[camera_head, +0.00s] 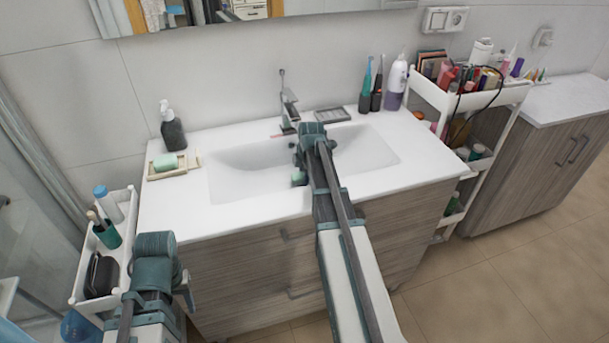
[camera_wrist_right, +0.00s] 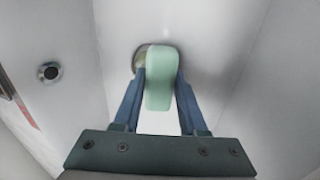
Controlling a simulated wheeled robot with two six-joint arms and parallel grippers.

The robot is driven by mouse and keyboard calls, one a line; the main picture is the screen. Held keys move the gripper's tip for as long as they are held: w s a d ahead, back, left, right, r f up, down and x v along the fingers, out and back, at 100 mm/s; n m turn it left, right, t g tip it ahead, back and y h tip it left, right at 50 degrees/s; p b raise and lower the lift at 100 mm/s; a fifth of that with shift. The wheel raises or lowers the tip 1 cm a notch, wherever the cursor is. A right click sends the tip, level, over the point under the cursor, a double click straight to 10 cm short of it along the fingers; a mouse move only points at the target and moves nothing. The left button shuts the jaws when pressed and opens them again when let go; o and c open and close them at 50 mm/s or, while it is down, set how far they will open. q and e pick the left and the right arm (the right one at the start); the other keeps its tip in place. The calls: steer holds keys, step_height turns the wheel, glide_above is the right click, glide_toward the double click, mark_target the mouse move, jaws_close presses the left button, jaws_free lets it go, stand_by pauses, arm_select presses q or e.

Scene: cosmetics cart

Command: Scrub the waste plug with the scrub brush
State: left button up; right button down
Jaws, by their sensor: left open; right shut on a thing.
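My right gripper (camera_head: 298,160) reaches into the white sink basin (camera_head: 240,175). In the right wrist view the gripper (camera_wrist_right: 158,88) is shut on the pale green scrub brush (camera_wrist_right: 161,80). A bit of the brush also shows in the head view (camera_head: 299,178). The round metal waste plug (camera_wrist_right: 139,58) is in the basin floor, partly hidden behind the brush. The brush overlaps the plug in that view; I cannot tell whether they touch. My left gripper (camera_head: 186,288) is open and empty, low in front of the cabinet, partly hidden by its own arm.
The faucet (camera_head: 287,105) rises behind the basin. A soap dish (camera_head: 176,171) and dark dispenser (camera_head: 172,130) stand at the counter's left. Toothbrushes (camera_head: 371,85) and a purple bottle (camera_head: 396,85) stand at the back right. Loaded white carts flank the sink (camera_head: 75,285) (camera_head: 425,90).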

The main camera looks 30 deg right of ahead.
steer(key=shift+w, duration=0.1)
steer(key=shift+w+d+r, duration=0.1)
steer(key=shift+w+d, duration=0.1)
steer(key=shift+w, duration=0.55)
steer(key=shift+w+d+r, duration=0.1)
steer(key=shift+w+d, duration=0.1)
steer(key=shift+w, duration=0.5)
steer(key=shift+s+a+f, duration=0.15)
steer(key=shift+s+a, duration=0.1)
steer(key=shift+s, duration=0.6)
steer(key=shift+s+a, duration=0.15)
steer(key=shift+s, duration=0.6)
steer(key=shift+w, duration=0.15)
